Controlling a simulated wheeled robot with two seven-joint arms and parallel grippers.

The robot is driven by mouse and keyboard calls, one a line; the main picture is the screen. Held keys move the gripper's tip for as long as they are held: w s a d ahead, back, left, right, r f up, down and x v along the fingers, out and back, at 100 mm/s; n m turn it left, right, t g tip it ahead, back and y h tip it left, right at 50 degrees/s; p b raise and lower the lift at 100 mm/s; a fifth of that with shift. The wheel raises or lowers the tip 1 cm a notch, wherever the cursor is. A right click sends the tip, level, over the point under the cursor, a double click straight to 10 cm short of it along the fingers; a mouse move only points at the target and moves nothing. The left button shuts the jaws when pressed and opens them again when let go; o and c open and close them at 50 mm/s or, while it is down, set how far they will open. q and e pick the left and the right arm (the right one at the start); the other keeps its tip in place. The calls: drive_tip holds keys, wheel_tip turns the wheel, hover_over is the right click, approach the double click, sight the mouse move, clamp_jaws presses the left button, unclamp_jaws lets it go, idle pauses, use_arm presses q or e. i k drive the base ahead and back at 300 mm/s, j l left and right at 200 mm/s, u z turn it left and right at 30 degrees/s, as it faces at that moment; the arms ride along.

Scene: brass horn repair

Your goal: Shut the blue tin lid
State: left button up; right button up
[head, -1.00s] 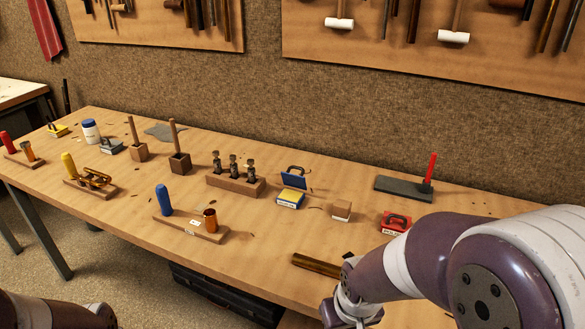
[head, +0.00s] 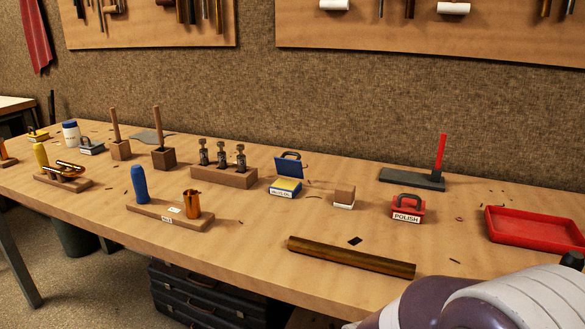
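Neither gripper shows in the head view now. Only part of my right arm is in the lower right corner, well apart from the tin.
A wooden block with valves (head: 223,177) stands left of the tin, and a small wood-topped block (head: 344,197) stands right. A red POLISH tin (head: 407,208), a red tray (head: 535,230) and a brass tube (head: 350,257) lie further right.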

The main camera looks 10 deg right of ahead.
sight(289, 167)
drive_tip(key=j+z, duration=0.25)
drive_tip(key=z, duration=0.15)
drive_tip(key=k+j+z, duration=0.15)
drive_tip(key=z, duration=0.3)
